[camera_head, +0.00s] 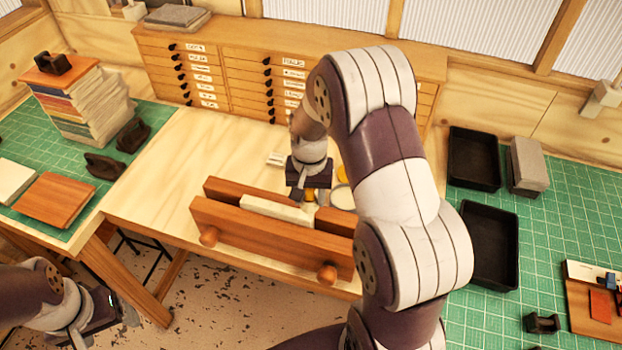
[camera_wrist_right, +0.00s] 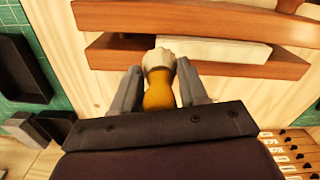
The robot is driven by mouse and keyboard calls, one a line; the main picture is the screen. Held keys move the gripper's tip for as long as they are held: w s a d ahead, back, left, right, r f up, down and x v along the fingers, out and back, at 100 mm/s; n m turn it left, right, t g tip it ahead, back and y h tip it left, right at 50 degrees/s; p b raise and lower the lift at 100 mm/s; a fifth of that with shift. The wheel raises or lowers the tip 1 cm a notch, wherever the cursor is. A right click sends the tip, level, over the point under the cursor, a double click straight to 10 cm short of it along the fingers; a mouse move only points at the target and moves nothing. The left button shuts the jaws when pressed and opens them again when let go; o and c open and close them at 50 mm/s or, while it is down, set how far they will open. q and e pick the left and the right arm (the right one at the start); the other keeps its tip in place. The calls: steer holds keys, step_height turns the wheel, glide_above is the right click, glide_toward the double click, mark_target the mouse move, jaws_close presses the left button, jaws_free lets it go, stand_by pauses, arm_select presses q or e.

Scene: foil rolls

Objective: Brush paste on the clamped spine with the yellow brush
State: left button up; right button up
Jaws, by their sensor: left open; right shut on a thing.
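A wooden press (camera_head: 225,222) with two screw knobs stands at the front of the middle table. It clamps a pale book block (camera_head: 265,208), whose spine faces up between the two jaws. The block also shows in the wrist view (camera_wrist_right: 215,52). My right gripper (camera_head: 308,190) is over the block's right end, shut on the yellow brush (camera_wrist_right: 160,92). The brush's pale tip points toward the spine; I cannot tell whether it touches. A round pale dish (camera_head: 342,197) beside the gripper is partly hidden by my right arm. My left gripper (camera_head: 108,304) is open and empty at lower left.
Labelled drawers (camera_head: 225,75) line the back. A stack of books (camera_head: 88,105) and dark weights (camera_head: 133,135) stand on the left green mat. Black trays (camera_head: 474,160) and a grey block (camera_head: 527,166) lie on the right mat. Bare table lies left of the press.

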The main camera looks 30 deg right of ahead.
steer(key=shift+r+p, duration=0.3)
steer(key=shift+r, duration=0.35)
steer(key=shift+s+d+r+p, duration=0.15)
steer(key=shift+d+r+p, duration=0.05)
steer(key=shift+r+p, duration=0.8)
steer(key=shift+r, duration=0.2)
steer(key=shift+a, duration=0.15)
